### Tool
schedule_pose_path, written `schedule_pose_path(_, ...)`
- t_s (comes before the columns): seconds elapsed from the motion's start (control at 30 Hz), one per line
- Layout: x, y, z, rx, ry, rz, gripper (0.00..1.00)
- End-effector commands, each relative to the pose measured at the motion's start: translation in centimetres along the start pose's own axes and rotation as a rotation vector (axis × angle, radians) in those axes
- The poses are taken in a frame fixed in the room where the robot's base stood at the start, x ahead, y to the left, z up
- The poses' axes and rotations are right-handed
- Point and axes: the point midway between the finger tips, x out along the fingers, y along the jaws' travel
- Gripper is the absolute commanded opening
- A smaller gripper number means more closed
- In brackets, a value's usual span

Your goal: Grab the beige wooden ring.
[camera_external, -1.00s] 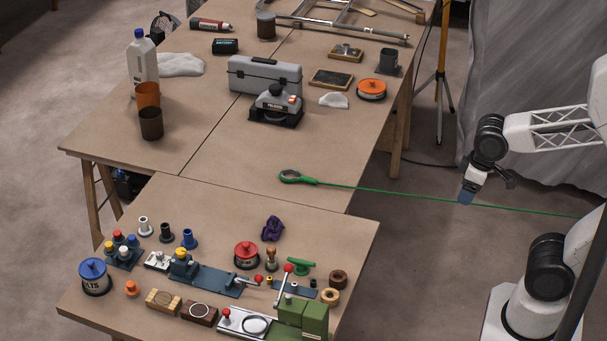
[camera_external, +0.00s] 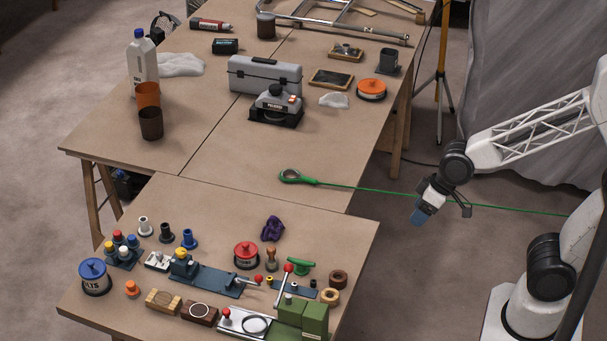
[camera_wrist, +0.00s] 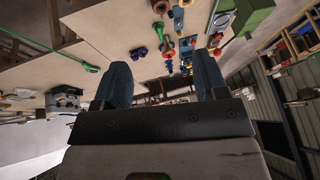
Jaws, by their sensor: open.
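The beige wooden ring (camera_external: 329,296) lies on the near table, toward its right side, beside the green machine block. A darker brown ring (camera_external: 338,279) is just behind it. My gripper (camera_external: 418,217) is in the air off the table's right edge, well apart from the beige ring and pointing down-left. In the wrist view, its two dark blue fingers (camera_wrist: 162,72) stand wide apart with nothing held between them. A brownish round piece (camera_wrist: 160,6) shows at the top edge there; I cannot tell which ring it is.
The green block (camera_external: 303,318) and a red-knobbed lever (camera_external: 288,268) stand left of the ring. A green clamp-like piece (camera_external: 301,266) and purple cloth (camera_external: 273,229) lie behind. A green handle with a long thin rod (camera_external: 400,194) extends past the far table's edge.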

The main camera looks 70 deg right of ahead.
Motion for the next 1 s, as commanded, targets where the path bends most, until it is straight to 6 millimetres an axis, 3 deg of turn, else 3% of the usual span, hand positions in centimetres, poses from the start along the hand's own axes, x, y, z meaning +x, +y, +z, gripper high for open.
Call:
schedule_pose_path(0.2, 5.5, -2.9, -2.7, 0.025, 0.102, -0.042, 0.66)
schedule_pose_path(0.5, 12.6, -6.0, -5.0, 0.076, 0.250, -0.047, 0.66)
schedule_pose_path(0.77, 18.3, -7.8, -5.5, 0.116, 0.376, 0.000, 0.66)
schedule_pose_path(1.0, 23.1, -8.9, -4.9, 0.135, 0.494, 0.080, 0.66)
